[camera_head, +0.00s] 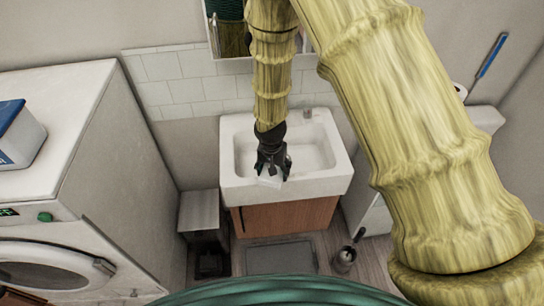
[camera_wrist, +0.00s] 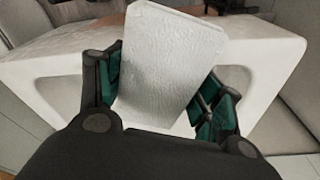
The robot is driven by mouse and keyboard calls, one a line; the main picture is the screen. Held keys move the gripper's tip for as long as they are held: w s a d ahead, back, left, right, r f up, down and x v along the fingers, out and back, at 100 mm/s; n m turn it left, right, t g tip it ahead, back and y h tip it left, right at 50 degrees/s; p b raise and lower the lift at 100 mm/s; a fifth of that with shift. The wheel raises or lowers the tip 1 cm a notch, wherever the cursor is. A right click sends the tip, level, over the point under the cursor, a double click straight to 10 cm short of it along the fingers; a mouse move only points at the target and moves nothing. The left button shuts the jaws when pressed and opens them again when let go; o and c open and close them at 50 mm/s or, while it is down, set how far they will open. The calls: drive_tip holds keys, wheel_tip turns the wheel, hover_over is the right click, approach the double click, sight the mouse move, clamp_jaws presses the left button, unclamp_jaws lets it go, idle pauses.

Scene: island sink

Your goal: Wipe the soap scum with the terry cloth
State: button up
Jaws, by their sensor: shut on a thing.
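My gripper (camera_head: 272,168) is over the front left part of the white sink (camera_head: 325,184), pointing down. In the wrist view its dark fingers with green pads (camera_wrist: 160,95) are shut on the white terry cloth (camera_wrist: 172,50), which sticks out flat between them. In the head view the cloth (camera_head: 269,181) shows as a small pale patch at the fingertips, close to the sink's front rim. I cannot tell whether the cloth touches the sink. The soap scum cannot be made out; the cloth and gripper hide part of the sink.
A wooden cabinet (camera_head: 290,216) is below the sink, and a tap (camera_head: 307,113) is at its back. A white washing machine (camera_head: 60,120) stands at left with a blue-and-white box (camera_head: 18,135) on top. A grey bin (camera_head: 199,212) is left of the cabinet.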

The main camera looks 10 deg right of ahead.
wheel_tip(320, 180, up, 2)
drive_tip(key=shift+s+d+r+p, duration=0.1)
drive_tip(key=shift+s+p, duration=0.05)
drive_tip(key=shift+p, duration=0.3)
wheel_tip(320, 180, up, 2)
drive_tip(key=shift+p, duration=0.7)
drive_tip(key=shift+r+p, duration=0.5)
drive_tip(key=shift+r, duration=0.4)
drive_tip(key=shift+f+b, duration=0.3)
drive_tip(key=shift+b, duration=0.45)
drive_tip(key=shift+b, duration=0.65)
drive_tip(key=shift+f, duration=0.1)
